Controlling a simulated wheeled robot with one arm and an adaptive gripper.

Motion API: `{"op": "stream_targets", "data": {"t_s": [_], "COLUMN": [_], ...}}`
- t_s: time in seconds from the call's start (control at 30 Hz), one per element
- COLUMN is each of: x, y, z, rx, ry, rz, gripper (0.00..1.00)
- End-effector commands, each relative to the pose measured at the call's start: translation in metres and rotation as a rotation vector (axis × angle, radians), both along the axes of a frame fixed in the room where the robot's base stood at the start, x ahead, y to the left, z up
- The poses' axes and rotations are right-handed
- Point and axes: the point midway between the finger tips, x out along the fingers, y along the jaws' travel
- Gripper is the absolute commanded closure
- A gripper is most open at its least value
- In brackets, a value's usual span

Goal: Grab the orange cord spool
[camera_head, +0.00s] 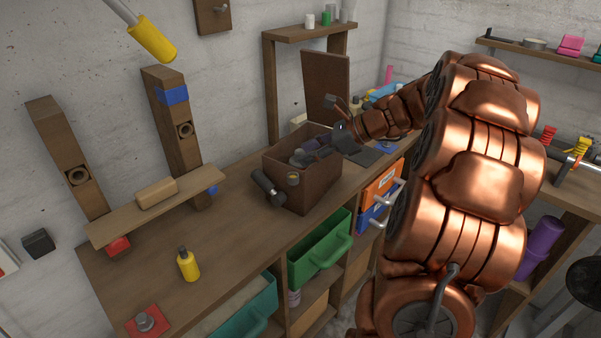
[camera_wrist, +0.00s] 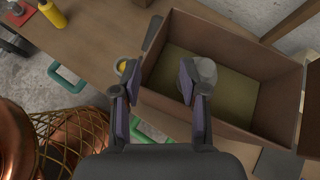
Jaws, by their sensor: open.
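A small round thing with a yellow-orange top and grey rim (camera_head: 293,178) is beside the near wall of the brown box (camera_head: 313,192). It may be the orange cord spool, but I cannot tell for sure. In the wrist view this round thing (camera_wrist: 123,67) is partly hidden behind my left fingertip. My gripper (camera_wrist: 157,80) is open and empty over the box's wall, one finger on each side of it in the picture. A grey rounded object (camera_wrist: 204,73) in the box is partly covered by the other finger.
Green bins (camera_head: 319,252) sit under the bench. Red (camera_head: 548,139) and yellow (camera_head: 580,147) coiled items are at the right.

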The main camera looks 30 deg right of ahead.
Motion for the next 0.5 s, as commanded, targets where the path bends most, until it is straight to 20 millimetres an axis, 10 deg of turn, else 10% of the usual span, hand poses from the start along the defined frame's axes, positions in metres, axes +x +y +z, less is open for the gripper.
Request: {"op": "stream_targets", "data": {"t_s": [0.2, 0.5], "x": [0.004, 0.018], "y": [-0.057, -0.057], "z": [-0.005, -0.012], "rx": [0.112, 0.138], "ry": [-0.004, -0.005], "rz": [-0.166, -0.193], "gripper": [0.57, 0.57]}}
